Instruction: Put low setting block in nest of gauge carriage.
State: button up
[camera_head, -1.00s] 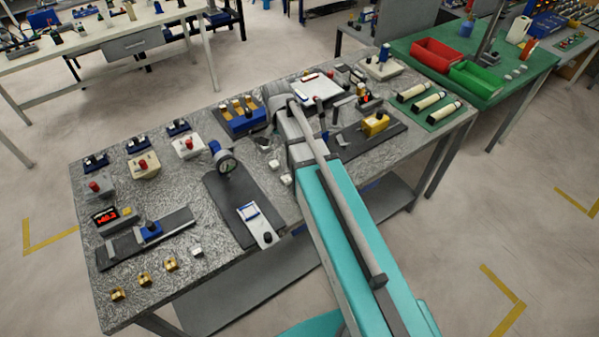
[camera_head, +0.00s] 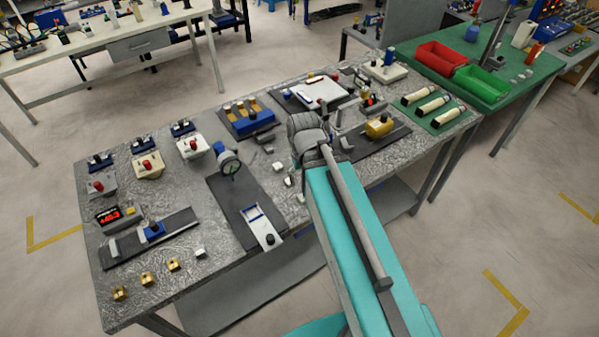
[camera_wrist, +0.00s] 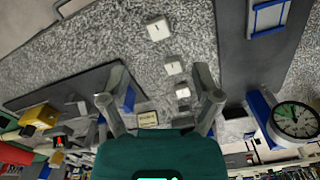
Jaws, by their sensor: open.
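The gauge carriage (camera_head: 266,234) is white with a blue-edged nest (camera_head: 252,212). It lies on a dark base plate below a round dial gauge (camera_head: 229,163). The blue nest edge also shows at upper right in the wrist view (camera_wrist: 267,18). Several small pale blocks lie in a row right of the plate, including a near one (camera_head: 301,197), a middle one (camera_head: 287,182) and a far one (camera_head: 278,166). I cannot tell which is the low setting block. My gripper (camera_wrist: 161,78) is open and empty above the bench, with the middle block (camera_wrist: 173,66) between its fingertips in view.
A dark plate with a yellow block (camera_head: 379,127) lies to the right.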

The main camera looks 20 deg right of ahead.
jog(key=w+a+n+t, duration=0.1)
jog(key=w+a, duration=0.1)
jog(key=w, duration=0.9)
jog(key=w+a+r+n+p, duration=0.1)
jog(key=w+a+n, duration=0.1)
jog(key=w, duration=1)
jog(key=shift+w+a+r+n+t+y, duration=0.2)
jog(key=shift+a+n+t+y, duration=0.15)
jog(key=shift+a, duration=0.3)
jog(key=shift+f, duration=0.2)
jog(key=b, duration=0.8)
send_over(269, 148)
jog(key=s, duration=0.1)
notch_tip(269, 148, down, 8)
jog(key=shift+s+d+r, duration=0.1)
jog(key=shift+s+d, duration=0.05)
jog(key=shift+f, duration=0.2)
jog(key=shift+f+b, duration=0.1)
jog(key=shift+b, duration=0.2)
jog(key=f+b, duration=0.2)
jog(key=w+f+b, duration=0.1)
jog(key=f+b, duration=0.2)
jog(key=shift+w, duration=0.15)
jog(key=shift+r, duration=0.1)
grip_shut()
